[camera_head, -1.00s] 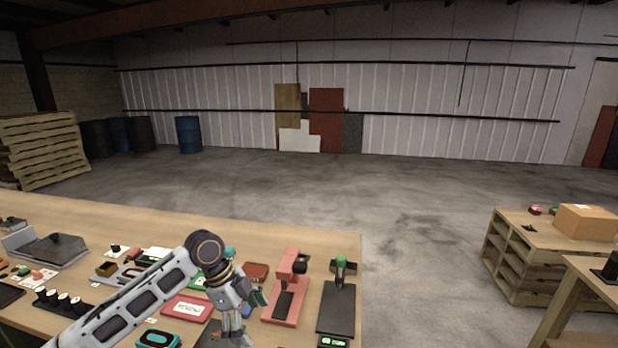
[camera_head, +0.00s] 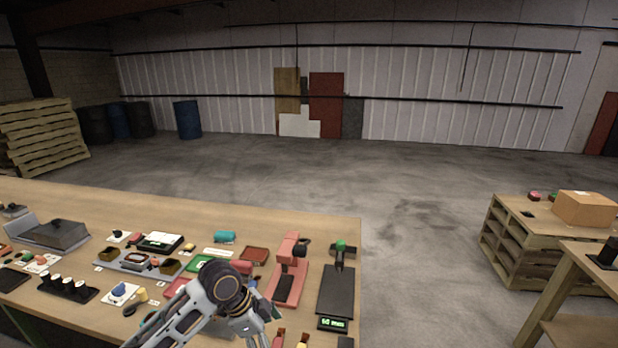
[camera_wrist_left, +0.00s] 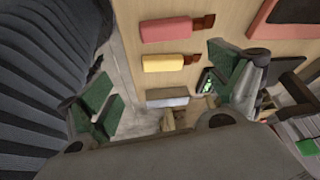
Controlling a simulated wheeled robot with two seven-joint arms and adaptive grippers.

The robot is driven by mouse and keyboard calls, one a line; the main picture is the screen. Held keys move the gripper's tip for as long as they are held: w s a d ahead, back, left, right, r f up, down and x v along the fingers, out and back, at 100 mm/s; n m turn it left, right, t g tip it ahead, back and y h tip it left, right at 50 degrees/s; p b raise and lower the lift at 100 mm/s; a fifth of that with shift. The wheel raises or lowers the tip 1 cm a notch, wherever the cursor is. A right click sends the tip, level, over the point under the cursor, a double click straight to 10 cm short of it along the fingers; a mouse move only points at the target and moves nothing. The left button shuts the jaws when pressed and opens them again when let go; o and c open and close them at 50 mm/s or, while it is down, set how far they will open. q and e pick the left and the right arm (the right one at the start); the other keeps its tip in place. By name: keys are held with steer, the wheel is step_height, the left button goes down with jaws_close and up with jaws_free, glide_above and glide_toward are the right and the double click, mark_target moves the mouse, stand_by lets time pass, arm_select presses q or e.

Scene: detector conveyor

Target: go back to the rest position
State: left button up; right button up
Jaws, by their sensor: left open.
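My left arm comes in from the lower left in the head view, with its wrist over the front of the wooden table. The left gripper (camera_wrist_left: 165,105) shows in the left wrist view, its two green-padded fingers spread wide and nothing between them. Below it, near the table edge, lie a pink-handled tool (camera_wrist_left: 172,29) and a yellow-handled tool (camera_wrist_left: 170,63), apart from the fingers. In the head view the fingertips are mostly cut off by the bottom edge. My right gripper is not in view.
The wooden table (camera_head: 120,205) holds a red press-like stand (camera_head: 290,270), a black scale (camera_head: 337,292) with a lit display, a blue-green roll (camera_head: 225,237) and several small parts. Open floor lies between.

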arm_select(q)
steer(key=shift+s+d+f+n, duration=0.4)
steer(key=shift+s+f+n, duration=0.1)
steer(key=shift+s+f, duration=0.2)
steer(key=shift+s+d+f+n+t, duration=0.15)
steer(key=shift+s+f+n+t, duration=0.4)
steer(key=shift+s+n, duration=0.25)
steer(key=shift+s+a+f+n+t, duration=0.25)
steer(key=shift+s+f+n, duration=0.4)
steer(key=shift+s+n, duration=0.25)
steer(key=s+a+f+n+t+y, duration=0.1)
steer(key=s+a+f+n+y, duration=0.3)
steer(key=s+a+n, duration=0.85)
step_height(320, 180, down, 33)
steer(key=a+m+g, duration=0.1)
steer(key=m, duration=0.1)
steer(key=s+a+f, duration=0.2)
steer(key=s+f, duration=0.8)
steer(key=s, duration=0.1)
steer(key=s+a+f+g, duration=0.1)
steer(key=s+a+f, duration=0.1)
steer(key=s+f, duration=0.8)
steer(key=shift+s+y, duration=0.3)
steer(key=shift+s, duration=0.95)
